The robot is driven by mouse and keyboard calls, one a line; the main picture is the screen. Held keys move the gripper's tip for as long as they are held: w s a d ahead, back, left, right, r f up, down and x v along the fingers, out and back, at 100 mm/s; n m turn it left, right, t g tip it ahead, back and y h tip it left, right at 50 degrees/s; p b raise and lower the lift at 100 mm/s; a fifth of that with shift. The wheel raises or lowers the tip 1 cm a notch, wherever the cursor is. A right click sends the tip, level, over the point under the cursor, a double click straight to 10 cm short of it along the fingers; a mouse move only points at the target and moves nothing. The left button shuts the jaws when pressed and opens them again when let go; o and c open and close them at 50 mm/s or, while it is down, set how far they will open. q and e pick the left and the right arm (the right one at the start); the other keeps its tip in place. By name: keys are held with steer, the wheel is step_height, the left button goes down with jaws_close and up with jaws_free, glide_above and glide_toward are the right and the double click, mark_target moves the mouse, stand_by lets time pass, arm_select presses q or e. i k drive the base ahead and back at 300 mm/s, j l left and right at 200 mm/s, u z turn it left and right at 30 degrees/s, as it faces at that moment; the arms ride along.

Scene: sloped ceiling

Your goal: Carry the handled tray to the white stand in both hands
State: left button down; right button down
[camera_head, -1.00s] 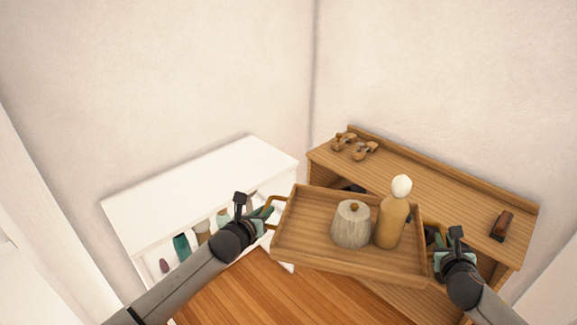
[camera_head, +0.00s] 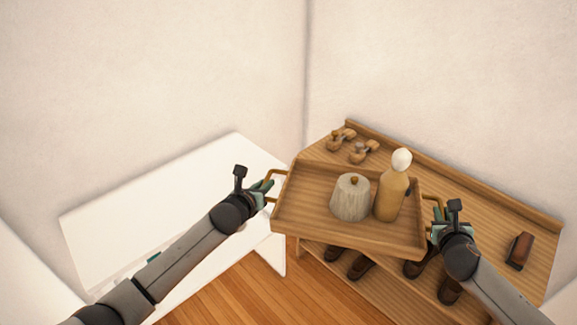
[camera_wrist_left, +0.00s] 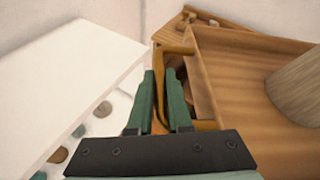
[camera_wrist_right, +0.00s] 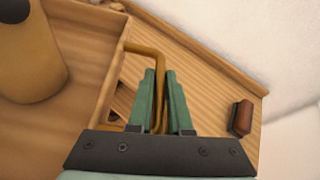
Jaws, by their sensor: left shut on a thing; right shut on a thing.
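The wooden handled tray (camera_head: 310,234) is held up in front of me, roughly level with a slight tilt in the picture. On it stand a grey ribbed jar (camera_head: 350,200) with a wooden knob and a tan bottle (camera_head: 390,197) with a white round top, both upright. My left gripper (camera_head: 266,186) is shut on the tray's left brass handle (camera_wrist_left: 177,50). My right gripper (camera_head: 438,214) is shut on the right brass handle (camera_wrist_right: 150,49). The white stand (camera_head: 150,215) is at the left, partly hidden behind my left arm.
A wooden shelf bench (camera_head: 480,205) stands behind and right of the tray. It bears small wooden objects (camera_head: 362,151) and a brown brush-like block (camera_head: 520,250); dark shoes (camera_head: 420,268) sit below. The white stand's top looks clear. Walls meet in the corner behind.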

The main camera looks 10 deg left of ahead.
mark_target(178, 190)
steer(key=i, duration=0.7)
steer(key=i+u, duration=0.25)
steer(key=i, duration=0.2)
steer(key=u, duration=1.7)
